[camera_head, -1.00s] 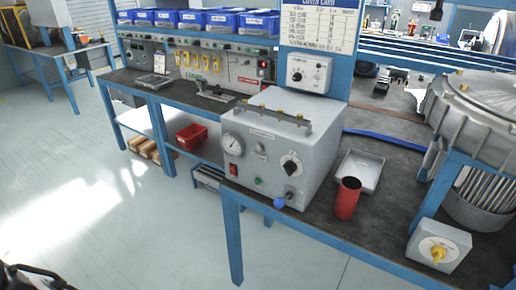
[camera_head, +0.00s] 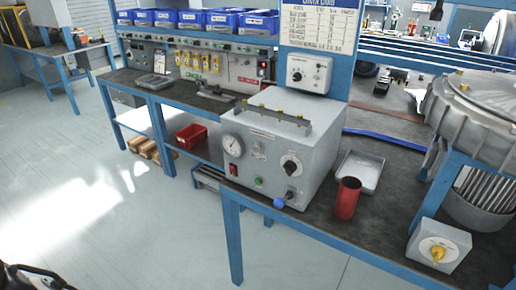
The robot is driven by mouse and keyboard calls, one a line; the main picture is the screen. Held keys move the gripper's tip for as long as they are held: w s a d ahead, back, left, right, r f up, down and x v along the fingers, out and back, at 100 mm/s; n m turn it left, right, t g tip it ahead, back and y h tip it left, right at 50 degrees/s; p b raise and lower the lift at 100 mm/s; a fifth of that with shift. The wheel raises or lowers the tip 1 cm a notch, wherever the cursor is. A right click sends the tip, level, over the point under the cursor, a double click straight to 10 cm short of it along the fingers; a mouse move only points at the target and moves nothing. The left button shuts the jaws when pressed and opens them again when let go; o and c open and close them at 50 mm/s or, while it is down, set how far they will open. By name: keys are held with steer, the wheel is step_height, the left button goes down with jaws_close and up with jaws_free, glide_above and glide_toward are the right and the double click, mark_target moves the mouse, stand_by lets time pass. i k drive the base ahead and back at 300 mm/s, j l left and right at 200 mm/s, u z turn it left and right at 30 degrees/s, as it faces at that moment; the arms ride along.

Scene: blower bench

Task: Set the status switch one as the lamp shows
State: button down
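A red lamp (camera_head: 264,66) shows on the grey back panel (camera_head: 240,72), above a small red label. A grey box on the blue post carries a black rotary knob (camera_head: 296,76). The large grey bench unit (camera_head: 262,140) has a round gauge (camera_head: 232,145), a black rotary knob (camera_head: 291,166), a red rocker (camera_head: 233,170), a green button (camera_head: 257,182) and a blue-ended lever (camera_head: 279,202). A grey box at the lower right has a yellow knob (camera_head: 437,254). I cannot tell which control is status switch one; labels are too small to read.
A red cup (camera_head: 347,198) and a grey tray (camera_head: 359,171) stand on the bench, right of the unit. A large metal blower housing (camera_head: 485,105) fills the right side. Blue bins (camera_head: 217,20) line the top shelf.

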mark_target(438, 253)
steer(key=z, duration=0.4)
steer(key=k+l+z, duration=0.1)
steer(key=z, duration=0.3)
steer(key=l+z, duration=0.15)
steer(key=z, duration=0.25)
